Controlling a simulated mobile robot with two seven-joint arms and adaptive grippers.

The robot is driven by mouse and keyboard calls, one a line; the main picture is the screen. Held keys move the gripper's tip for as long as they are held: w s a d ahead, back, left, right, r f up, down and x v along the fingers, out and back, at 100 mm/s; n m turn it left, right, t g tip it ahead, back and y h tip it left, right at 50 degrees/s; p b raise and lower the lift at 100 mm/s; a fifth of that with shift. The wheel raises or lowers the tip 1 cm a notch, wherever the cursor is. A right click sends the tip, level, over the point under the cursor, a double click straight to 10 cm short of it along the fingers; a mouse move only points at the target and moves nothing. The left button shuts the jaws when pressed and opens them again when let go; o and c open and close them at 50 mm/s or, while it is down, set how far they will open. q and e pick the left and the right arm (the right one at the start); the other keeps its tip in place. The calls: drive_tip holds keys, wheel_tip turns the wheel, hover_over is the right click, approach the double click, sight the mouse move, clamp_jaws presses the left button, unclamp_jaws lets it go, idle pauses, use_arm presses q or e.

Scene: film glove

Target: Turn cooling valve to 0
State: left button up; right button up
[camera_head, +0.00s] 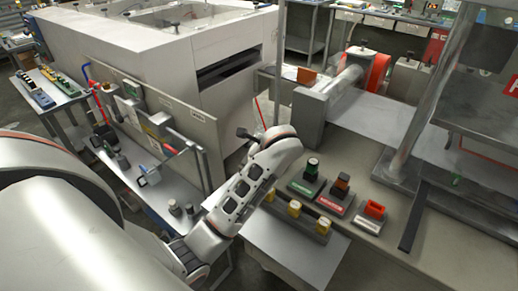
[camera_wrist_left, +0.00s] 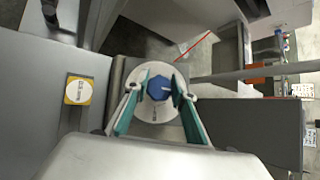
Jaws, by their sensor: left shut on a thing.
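In the left wrist view, the cooling valve is a blue knob (camera_wrist_left: 160,88) at the centre of a round white dial plate (camera_wrist_left: 156,113) on a grey housing. A pale line on the knob points to the right. The small dial marks are too small to read. My left gripper (camera_wrist_left: 162,82) has its teal fingers on either side of the knob and is shut on it. In the camera_head view my left arm reaches in from the left, and its wrist hides the gripper and the valve. My right gripper is in neither view.
In the camera_head view, green (camera_head: 307,183), red-labelled (camera_head: 335,200) and orange (camera_head: 374,211) control blocks stand right of my wrist. A large pale machine (camera_head: 135,62) stands behind. A tool board (camera_head: 150,118) stands left.

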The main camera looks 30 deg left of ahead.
use_arm(q)
drive_tip(key=shift+a+n+g, duration=0.15)
drive_tip(key=shift+n+g, duration=0.15)
drive_tip(key=shift+n, duration=0.3)
drive_tip(key=o, duration=1.1)
drive_tip(key=shift+v, duration=3.8)
